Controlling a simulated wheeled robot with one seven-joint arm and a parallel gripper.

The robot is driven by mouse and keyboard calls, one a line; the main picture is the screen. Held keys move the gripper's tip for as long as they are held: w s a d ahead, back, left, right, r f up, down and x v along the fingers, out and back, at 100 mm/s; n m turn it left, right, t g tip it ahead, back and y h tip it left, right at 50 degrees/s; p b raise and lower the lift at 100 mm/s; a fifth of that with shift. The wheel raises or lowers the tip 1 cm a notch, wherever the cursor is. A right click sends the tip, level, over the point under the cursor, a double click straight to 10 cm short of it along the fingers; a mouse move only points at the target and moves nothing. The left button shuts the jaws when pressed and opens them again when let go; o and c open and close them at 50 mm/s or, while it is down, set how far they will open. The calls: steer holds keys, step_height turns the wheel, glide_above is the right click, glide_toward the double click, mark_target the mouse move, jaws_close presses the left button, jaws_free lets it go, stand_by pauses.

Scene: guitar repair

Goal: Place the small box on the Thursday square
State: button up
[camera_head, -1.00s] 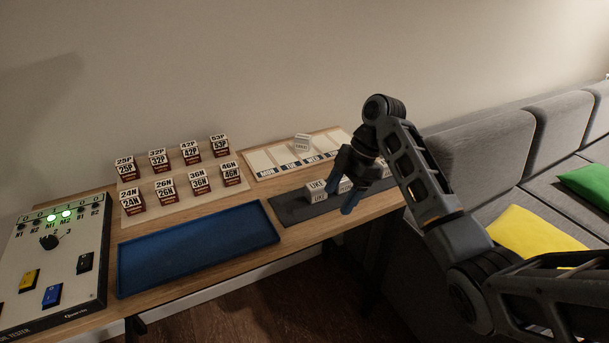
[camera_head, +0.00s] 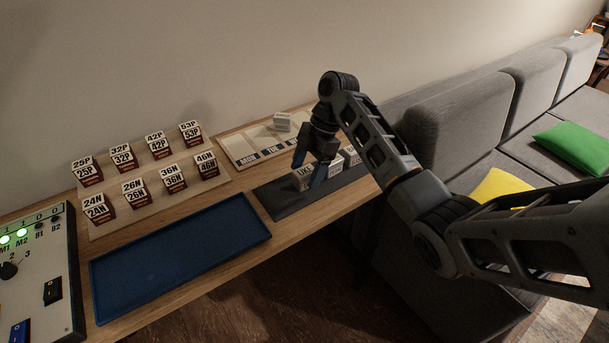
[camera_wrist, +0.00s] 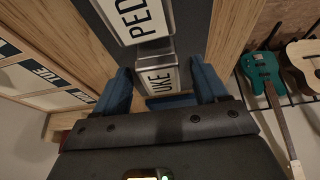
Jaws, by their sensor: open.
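My gripper (camera_head: 312,172) is open and reaches down over the dark mat (camera_head: 285,207). In the wrist view, a small white box marked UKE (camera_wrist: 163,76) is between the open blue fingers, with no clear grip on it. It shows partly hidden behind the fingers in the head view (camera_head: 304,180). A box marked PED (camera_wrist: 140,20) stands beside it. The day board (camera_head: 228,143) lies behind the mat, with MON and TUE readable; my arm hides its right part, so I cannot make out the Thursday square. One white box (camera_head: 283,122) stands on the board.
An empty blue tray (camera_head: 180,255) lies left of the mat. Several marked boxes stand on a pale board (camera_head: 133,215) behind it. A tester panel (camera_head: 40,290) is at far left. A grey sofa (camera_head: 450,110) is at right. In the wrist view, guitars (camera_wrist: 262,75) hang at right.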

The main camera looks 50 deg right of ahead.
steer(key=shift+x, duration=0.85)
steer(key=c, duration=1.2)
steer(key=shift+r, duration=0.1)
steer(key=shift+r, duration=0.1)
